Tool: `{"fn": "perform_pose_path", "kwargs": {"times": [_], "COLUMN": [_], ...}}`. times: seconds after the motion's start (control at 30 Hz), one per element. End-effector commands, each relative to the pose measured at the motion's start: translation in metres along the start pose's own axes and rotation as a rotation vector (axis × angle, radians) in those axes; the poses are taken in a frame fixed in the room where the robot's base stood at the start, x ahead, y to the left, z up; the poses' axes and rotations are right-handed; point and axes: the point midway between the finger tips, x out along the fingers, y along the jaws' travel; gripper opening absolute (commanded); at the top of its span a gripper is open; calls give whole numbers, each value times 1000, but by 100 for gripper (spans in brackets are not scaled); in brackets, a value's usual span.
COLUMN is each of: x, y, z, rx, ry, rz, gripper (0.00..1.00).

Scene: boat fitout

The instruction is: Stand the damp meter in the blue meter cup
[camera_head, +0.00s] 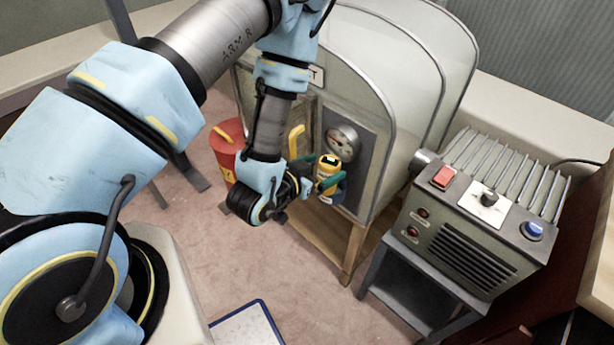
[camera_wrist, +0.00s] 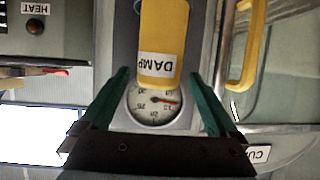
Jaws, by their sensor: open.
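My gripper (camera_wrist: 158,75) is open, with a visible gap on each side of the meter. It also shows in the head view (camera_head: 318,178).
A round gauge (camera_head: 342,140) sits on the panel behind the meter. A grey heater (camera_head: 480,215) on a stand is to the right. The carpet in front is mostly clear.

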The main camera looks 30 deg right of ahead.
Motion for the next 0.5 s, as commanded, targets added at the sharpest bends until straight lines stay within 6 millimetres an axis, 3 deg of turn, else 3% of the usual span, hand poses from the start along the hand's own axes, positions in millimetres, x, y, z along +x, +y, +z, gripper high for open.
{"fn": "perform_pose_path", "kwargs": {"times": [0.1,0.2,0.5], "x": [-32,-51,-71], "y": [0,0,0], "z": [-2,-4,-2], "rx": [-3,-3,-1], "ry": [-7,-5,-2], "rz": [0,0,0], "gripper": [96,96,96]}}
